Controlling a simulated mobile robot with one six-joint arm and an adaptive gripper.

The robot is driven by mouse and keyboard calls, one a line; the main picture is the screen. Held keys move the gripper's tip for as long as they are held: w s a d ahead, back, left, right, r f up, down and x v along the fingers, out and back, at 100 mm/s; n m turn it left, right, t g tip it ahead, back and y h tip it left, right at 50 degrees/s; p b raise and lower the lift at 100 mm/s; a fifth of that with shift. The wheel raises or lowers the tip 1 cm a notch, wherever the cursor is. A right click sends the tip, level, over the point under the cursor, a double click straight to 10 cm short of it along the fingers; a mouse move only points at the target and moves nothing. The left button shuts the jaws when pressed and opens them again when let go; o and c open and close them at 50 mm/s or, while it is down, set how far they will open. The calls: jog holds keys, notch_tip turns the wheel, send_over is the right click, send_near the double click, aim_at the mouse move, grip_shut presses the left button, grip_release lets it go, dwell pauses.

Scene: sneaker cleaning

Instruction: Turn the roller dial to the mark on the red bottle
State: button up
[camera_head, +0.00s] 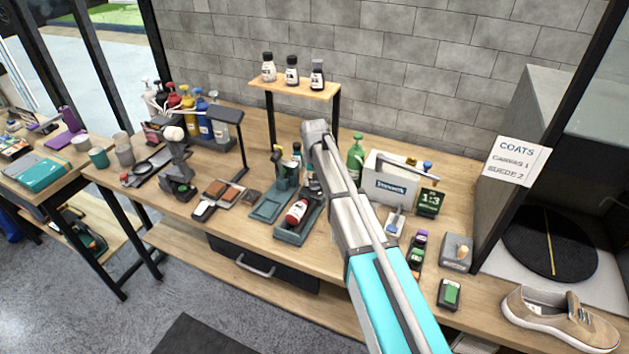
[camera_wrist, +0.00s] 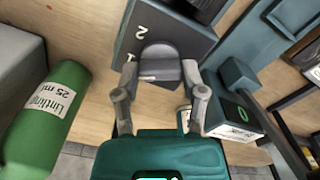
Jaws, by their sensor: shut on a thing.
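A dark grey-teal block (camera_wrist: 180,30) with a white "2" and what looks like a "1" fills the upper middle of the wrist view. A grey rounded dial (camera_wrist: 160,66) sits at its near edge. My gripper (camera_wrist: 159,70) has one finger on each side of the dial and is shut on it. Which mark the dial points to cannot be told. In the head view a red bottle (camera_head: 296,213) with a pale label lies tilted in a dark teal tray (camera_head: 291,238). My arm hides the gripper and dial there.
In the wrist view a green bottle (camera_wrist: 47,115) is close on the left and a small box with a green "0" display (camera_wrist: 235,117) on the right. In the head view a white case (camera_head: 390,185) and a sneaker (camera_head: 558,318) are to the right of my arm.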

jog(key=o, duration=1.1)
jog(key=shift+o, duration=0.2)
jog(key=shift+n, duration=0.4)
